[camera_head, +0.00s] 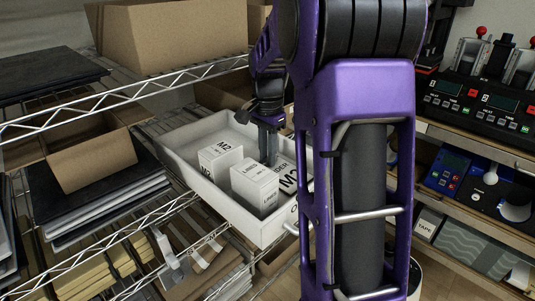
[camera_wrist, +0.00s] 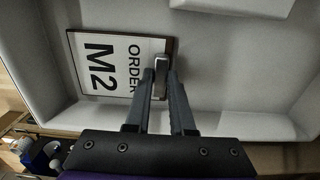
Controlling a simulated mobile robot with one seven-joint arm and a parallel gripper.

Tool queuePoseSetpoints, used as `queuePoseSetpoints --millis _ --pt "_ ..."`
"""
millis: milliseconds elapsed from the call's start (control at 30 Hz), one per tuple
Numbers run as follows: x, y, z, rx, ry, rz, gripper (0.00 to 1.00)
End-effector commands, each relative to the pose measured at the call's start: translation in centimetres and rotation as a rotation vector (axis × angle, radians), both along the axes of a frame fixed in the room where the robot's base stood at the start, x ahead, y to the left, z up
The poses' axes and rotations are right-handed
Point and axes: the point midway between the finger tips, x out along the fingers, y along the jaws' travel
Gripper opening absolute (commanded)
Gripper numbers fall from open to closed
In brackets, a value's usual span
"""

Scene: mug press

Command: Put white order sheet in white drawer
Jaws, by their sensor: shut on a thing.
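The white order sheet (camera_wrist: 98,60), printed ORDER and M2, has a thin brown border and lies over the floor of the white drawer (camera_wrist: 235,75). My gripper (camera_wrist: 161,86) is shut on a small grey piece at the sheet's edge. In the head view, my gripper (camera_head: 268,158) reaches down inside the drawer (camera_head: 185,140), and part of the sheet (camera_head: 288,180) shows beside it. My arm hides the drawer's right end. I cannot tell whether the sheet touches the drawer floor.
Two white boxes, one marked M2 (camera_head: 220,163) and one in front of it (camera_head: 255,187), stand in the drawer left of my gripper. Wire shelves with cardboard boxes (camera_head: 170,35) and dark stacks (camera_head: 90,200) lie left. A bench with control units (camera_head: 480,100) stands right.

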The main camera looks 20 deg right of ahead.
Motion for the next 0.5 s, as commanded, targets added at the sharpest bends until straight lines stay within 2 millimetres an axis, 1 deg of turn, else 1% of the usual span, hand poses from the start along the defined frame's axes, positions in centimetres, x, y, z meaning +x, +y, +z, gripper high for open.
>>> queuePoseSetpoints --millis 100,133,267,500 --pt "-0.01 0.02 -0.40 0.000 0.001 0.000 0.00" --pt "0.00 0.01 -0.28 0.000 0.000 0.000 0.27" --pt "0.00 0.01 -0.26 0.000 0.000 0.000 0.50" --pt "0.00 0.01 -0.24 0.000 0.000 0.000 0.52"
